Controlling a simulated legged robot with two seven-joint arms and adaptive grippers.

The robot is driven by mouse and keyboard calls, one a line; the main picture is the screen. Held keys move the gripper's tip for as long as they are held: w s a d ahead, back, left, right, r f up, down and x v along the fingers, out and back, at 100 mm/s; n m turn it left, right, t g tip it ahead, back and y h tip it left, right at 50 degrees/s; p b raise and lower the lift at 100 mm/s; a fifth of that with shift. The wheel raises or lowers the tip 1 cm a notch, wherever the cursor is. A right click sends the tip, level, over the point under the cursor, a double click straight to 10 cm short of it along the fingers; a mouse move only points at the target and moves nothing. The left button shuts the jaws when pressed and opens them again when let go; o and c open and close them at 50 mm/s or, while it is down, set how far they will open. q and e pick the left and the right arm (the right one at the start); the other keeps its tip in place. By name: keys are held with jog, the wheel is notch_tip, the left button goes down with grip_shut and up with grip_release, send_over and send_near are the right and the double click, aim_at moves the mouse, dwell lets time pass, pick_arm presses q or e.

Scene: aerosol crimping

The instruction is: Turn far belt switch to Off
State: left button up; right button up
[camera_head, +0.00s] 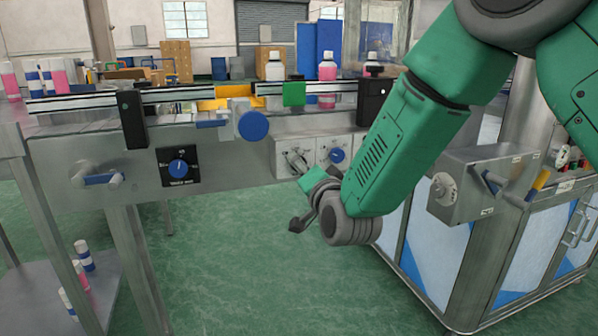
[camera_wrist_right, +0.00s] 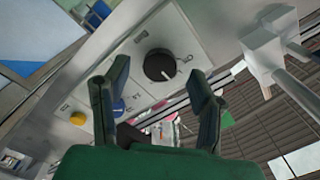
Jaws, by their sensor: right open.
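The task's switch seems to be on a light grey control panel; I cannot tell for sure which knob is the far belt switch. In the right wrist view, a round black knob (camera_wrist_right: 158,66) with a white pointer sits ahead, between and beyond my fingertips. A blue knob (camera_wrist_right: 118,107) is lower on the same panel, partly behind the left finger. In the head view, a blue knob (camera_head: 337,155) shows on the box under the conveyor. My right gripper (camera_wrist_right: 155,82) is open and empty, apart from the black knob. It also shows before that box in the head view (camera_head: 306,190). My left gripper is out of view.
A black-plated blue dial (camera_head: 178,167) and a large blue handwheel (camera_head: 252,125) are on the near conveyor side. A yellow button (camera_wrist_right: 78,118) is on the panel. A metal cabinet (camera_head: 465,250) stands right. Bottles line the belt. Green floor is clear below.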

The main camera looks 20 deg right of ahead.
jog(key=shift+w, duration=1.3)
jog(key=c, duration=1.2)
jog(key=shift+o, duration=0.2)
jog(key=shift+f+n+p, duration=0.15)
jog(key=shift+n+p, duration=2.75)
jog(key=shift+n, duration=2.2)
